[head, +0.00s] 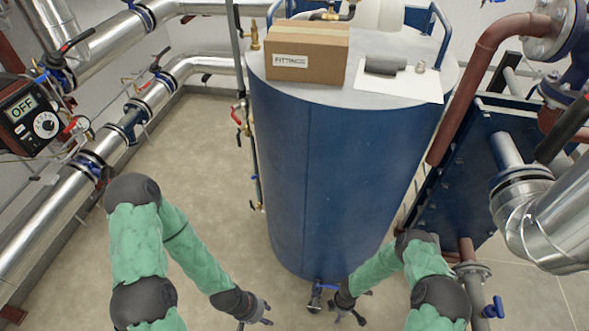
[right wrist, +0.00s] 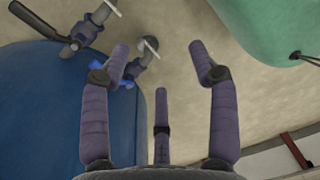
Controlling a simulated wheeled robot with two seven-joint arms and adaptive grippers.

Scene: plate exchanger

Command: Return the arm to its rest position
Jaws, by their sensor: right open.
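My left arm hangs down at the lower left of the head view in a green sleeve. Its gripper (head: 258,314) is low over the floor, left of the blue tank's base, with its fingers spread and empty. My right arm hangs at the lower right, and its gripper (head: 348,308) is by the foot of the tank. In the right wrist view the right gripper (right wrist: 161,70) is open, with its fingers apart and nothing between them.
The blue tank (head: 325,180) carries a fittings box (head: 306,55) and a white sheet (head: 400,84). A drain valve (head: 316,296) sticks out at its base, near my right gripper. A plate exchanger (head: 470,180) and pipes stand right. Floor (head: 215,150) left of the tank is clear.

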